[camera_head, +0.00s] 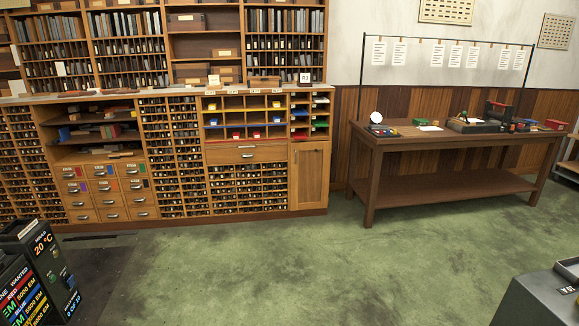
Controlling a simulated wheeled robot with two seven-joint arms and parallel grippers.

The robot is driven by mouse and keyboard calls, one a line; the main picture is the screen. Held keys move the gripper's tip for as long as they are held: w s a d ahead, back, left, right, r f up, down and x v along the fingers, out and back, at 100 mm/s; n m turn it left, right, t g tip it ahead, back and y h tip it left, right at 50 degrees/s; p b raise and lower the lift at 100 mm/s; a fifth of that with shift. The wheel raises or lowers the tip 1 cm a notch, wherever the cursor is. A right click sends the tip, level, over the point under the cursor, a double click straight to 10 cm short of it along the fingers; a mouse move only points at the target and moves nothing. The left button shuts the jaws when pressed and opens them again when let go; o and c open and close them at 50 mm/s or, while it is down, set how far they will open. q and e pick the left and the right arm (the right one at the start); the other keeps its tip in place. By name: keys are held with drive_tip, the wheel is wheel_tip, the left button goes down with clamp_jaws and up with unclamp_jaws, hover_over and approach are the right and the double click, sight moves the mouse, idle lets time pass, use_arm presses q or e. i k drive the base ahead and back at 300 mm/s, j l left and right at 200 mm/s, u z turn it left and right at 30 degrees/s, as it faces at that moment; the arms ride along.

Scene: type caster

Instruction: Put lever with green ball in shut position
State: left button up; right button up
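I cannot make out a lever with a green ball in the head view. A black machine panel (42,262) stands at the lower left, with a "MOULD 20 °C" readout and small controls. A small greenish spot on that panel is too small to identify. Neither of my grippers is in view.
A wooden cabinet (308,181) with shelves and drawers lines the back wall. A wooden table (450,141) with small items stands at the right. A grey box-like object (535,303) fills the lower right corner. The green floor (270,265) between is clear.

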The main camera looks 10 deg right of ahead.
sight(464, 113)
drive_tip(key=i+z, duration=0.25)
drive_tip(key=i, duration=0.25)
drive_tip(key=i+z, duration=0.3)
drive_tip(key=i, duration=0.25)
drive_tip(key=i+j+z, duration=0.1)
drive_tip(key=i+z, duration=0.15)
drive_tip(key=i, duration=0.25)
drive_tip(key=i+j+z, duration=0.25)
drive_tip(key=i, duration=0.25)
drive_tip(key=i+l+z, duration=0.25)
drive_tip(key=i+z, duration=0.15)
drive_tip(key=i, duration=0.35)
drive_tip(key=i+z, duration=0.4)
drive_tip(key=i, duration=0.35)
drive_tip(key=i+j+z, duration=0.25)
drive_tip(key=i+z, duration=0.15)
drive_tip(key=i, duration=0.35)
